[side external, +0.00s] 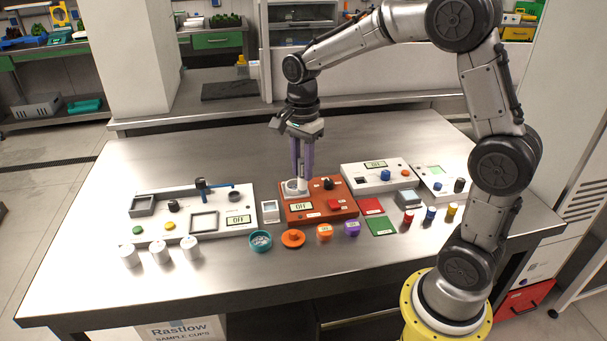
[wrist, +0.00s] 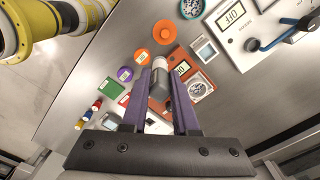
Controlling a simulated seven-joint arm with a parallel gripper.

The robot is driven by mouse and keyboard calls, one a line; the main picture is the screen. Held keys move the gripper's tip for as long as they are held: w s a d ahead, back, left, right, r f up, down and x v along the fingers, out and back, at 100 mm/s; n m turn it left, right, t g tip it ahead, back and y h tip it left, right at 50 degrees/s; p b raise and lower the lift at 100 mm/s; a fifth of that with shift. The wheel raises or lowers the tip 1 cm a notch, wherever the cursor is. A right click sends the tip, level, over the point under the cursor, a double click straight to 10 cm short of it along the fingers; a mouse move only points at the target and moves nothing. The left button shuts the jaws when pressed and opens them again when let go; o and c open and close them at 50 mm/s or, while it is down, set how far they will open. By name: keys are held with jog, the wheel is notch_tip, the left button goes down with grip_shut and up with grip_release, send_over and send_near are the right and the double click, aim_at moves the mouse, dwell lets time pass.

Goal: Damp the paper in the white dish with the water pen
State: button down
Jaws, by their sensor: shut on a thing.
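My gripper (side external: 302,176) points straight down over the left part of the orange-red device (side external: 319,212), its long purple fingers close together. It is shut on a pale object, which I take to be the water pen (side external: 303,184); in the wrist view a greyish body (wrist: 159,86) shows between the fingers (wrist: 168,72). The white dish (side external: 287,193) sits on the device, close beside and below the fingertips. In the wrist view the round dish (wrist: 199,88) is right of the fingers, with pale, speckled contents. Whether the pen touches the paper cannot be told.
A teal bowl (side external: 260,243), orange disc (side external: 293,239), orange cup (side external: 324,233) and purple cup (side external: 351,229) stand in front. White devices stand left (side external: 165,226) and behind right (side external: 372,187). Three white containers (side external: 160,252) are at front left. The table's front strip is clear.

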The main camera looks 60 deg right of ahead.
jog(key=w+d, duration=0.6)
jog(key=w, duration=0.2)
jog(key=shift+m, duration=0.4)
jog(key=shift+w+d+f, duration=0.45)
jog(key=shift+d+f, duration=0.55)
jog(key=shift+f, duration=0.6)
jog(key=shift+w+d+f, duration=0.4)
jog(key=shift+d+f, duration=0.65)
jog(key=shift+f, duration=0.6)
jog(key=shift+w+d+f, duration=0.45)
jog(key=shift+d+f, duration=0.55)
jog(key=shift+f, duration=0.6)
jog(key=shift+f, duration=1.25)
jog(key=shift+r, duration=0.1)
jog(key=shift+r, duration=2.65)
